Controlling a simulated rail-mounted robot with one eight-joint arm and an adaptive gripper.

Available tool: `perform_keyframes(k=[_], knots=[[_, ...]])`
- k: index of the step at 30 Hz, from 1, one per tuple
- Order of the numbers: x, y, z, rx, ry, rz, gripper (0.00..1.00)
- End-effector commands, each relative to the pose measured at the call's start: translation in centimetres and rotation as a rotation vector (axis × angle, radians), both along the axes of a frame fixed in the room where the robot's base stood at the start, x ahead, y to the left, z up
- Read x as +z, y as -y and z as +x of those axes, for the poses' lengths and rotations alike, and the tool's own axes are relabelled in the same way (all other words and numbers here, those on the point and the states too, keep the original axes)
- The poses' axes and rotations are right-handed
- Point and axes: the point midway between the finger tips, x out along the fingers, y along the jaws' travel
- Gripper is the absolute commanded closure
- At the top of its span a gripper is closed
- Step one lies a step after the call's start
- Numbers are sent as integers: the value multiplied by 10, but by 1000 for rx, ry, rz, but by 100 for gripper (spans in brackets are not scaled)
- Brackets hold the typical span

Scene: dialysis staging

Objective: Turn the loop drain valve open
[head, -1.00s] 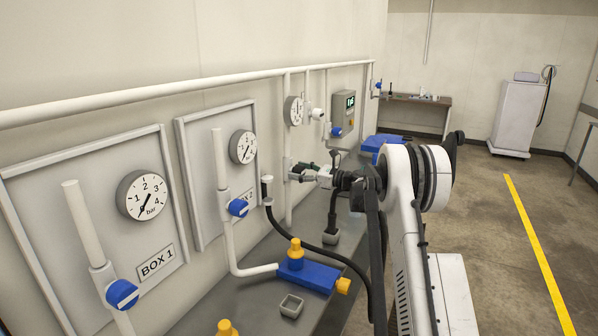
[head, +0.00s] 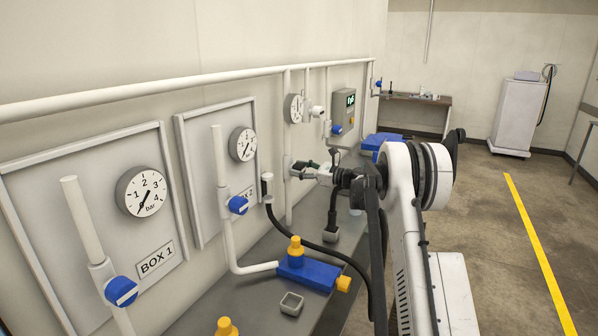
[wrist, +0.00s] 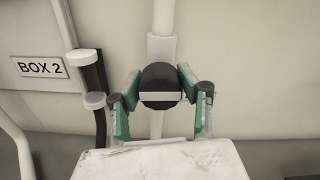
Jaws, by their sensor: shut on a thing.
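A valve with a black rounded handle (wrist: 160,84) sits on a white vertical pipe (wrist: 162,50) in the wrist view. My gripper (wrist: 161,90) has its green-padded fingers on both sides of this handle and is shut on it. A thin light bar crosses the handle's lower part. In the head view my gripper (head: 301,170) is at the wall pipe (head: 288,205), beyond the second panel. There its fingers hide most of the handle, and I cannot read how far the handle is turned.
Blue-handled valves (head: 122,291) sit on other wall pipes, one next to the BOX 2 panel (head: 238,205). A black hose (head: 320,247) runs below my arm over the bench.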

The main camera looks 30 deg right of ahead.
Motion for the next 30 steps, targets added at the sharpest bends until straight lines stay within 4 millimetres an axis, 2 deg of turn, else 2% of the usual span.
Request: perform_keyframes(k=[30], knots=[[-3,0,-1,0,542,-724,91]])
